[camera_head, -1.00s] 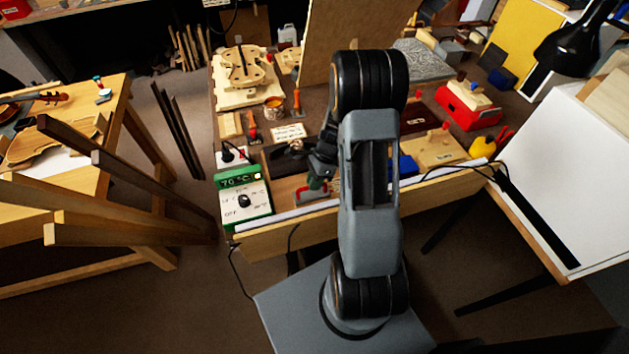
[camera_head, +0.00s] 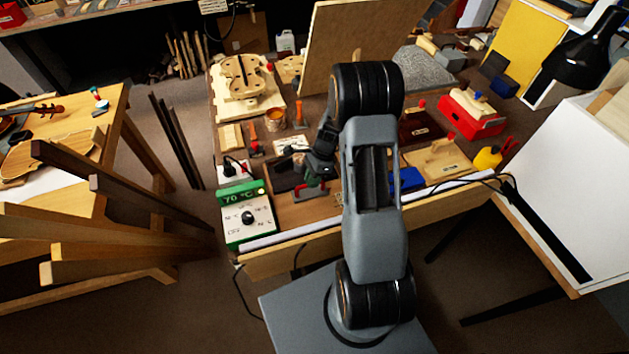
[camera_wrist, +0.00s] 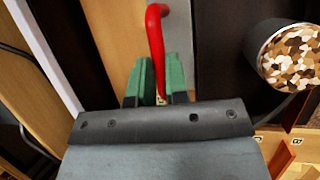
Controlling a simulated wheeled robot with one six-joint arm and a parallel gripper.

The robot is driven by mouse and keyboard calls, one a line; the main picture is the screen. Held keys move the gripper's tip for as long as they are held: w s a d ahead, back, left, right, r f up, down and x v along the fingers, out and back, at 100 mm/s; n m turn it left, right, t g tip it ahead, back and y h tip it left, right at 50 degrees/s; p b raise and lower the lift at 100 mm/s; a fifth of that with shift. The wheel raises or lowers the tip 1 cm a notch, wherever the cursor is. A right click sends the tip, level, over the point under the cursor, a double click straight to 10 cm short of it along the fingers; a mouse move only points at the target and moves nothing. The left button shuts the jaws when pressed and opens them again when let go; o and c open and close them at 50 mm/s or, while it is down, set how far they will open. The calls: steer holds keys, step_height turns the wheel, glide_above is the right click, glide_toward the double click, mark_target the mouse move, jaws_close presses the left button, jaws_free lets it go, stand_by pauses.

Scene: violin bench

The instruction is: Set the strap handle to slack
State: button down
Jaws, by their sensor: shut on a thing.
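The strap handle (camera_wrist: 155,35) is a red curved bar in the wrist view. It runs down from the top middle, beside a grey metal piece (camera_wrist: 178,30), to between my green fingers. My gripper (camera_wrist: 159,82) is shut on its lower end, which the fingers partly hide. In the head view my gripper (camera_head: 312,187) is low over the front left of the bench, beside the temperature box. The handle is small and mostly hidden there, so its exact angle cannot be told.
The green temperature box (camera_head: 247,215) with a dial stands left of my gripper. A blue block (camera_head: 407,179) and a wooden board (camera_head: 437,161) lie to the right. A tall wooden panel (camera_head: 355,45) stands behind. In the wrist view a round container (camera_wrist: 285,50) is close on the right.

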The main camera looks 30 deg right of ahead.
steer(key=shift+w+d+r, duration=0.1)
steer(key=shift+w, duration=0.1)
steer(key=c, duration=1.3)
jaws_free()
steer(key=shift+w, duration=0.15)
steer(key=shift+o, duration=0.9)
steer(key=v, duration=1.3)
steer(key=shift+r+b, duration=0.3)
